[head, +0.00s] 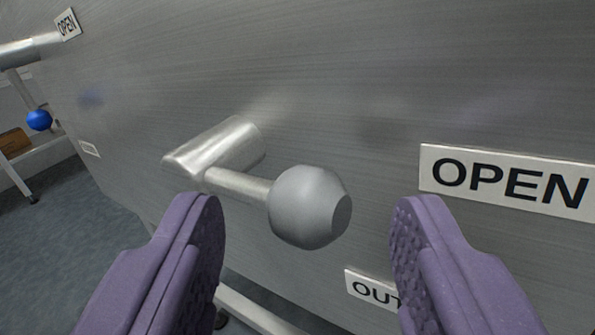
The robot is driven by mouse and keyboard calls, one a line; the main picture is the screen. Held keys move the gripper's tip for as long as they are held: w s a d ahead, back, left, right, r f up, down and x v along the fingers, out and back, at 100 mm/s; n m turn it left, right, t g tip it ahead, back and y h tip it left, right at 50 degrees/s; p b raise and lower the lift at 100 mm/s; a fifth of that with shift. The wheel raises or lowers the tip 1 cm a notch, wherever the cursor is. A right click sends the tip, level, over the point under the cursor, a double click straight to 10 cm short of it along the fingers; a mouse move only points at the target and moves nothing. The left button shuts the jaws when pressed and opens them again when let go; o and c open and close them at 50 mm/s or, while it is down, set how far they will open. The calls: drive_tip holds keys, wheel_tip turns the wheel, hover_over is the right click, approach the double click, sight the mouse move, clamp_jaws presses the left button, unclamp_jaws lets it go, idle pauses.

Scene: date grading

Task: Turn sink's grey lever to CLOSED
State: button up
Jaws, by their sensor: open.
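The grey lever (236,184) sticks out from the sink's brushed metal front (330,90). Its arm ends in a grey faceted knob (309,207), which points toward the right, on the side of the OPEN label (508,181). My gripper (308,215) is open, with a purple finger on each side of the knob in the picture. I see no contact between fingers and knob; how deep the knob sits between them I cannot tell. No CLOSED label shows.
A label partly hidden by my right finger reads "OUT" (371,289). A blue ball (39,120) is farther off. Grey floor (70,230) lies open at the lower left.

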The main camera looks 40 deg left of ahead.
drive_tip(key=shift+w+a, duration=0.35)
drive_tip(key=shift+w, duration=0.2)
clamp_jaws()
drive_tip(key=shift+r, duration=0.1)
drive_tip(key=shift+r, duration=0.1)
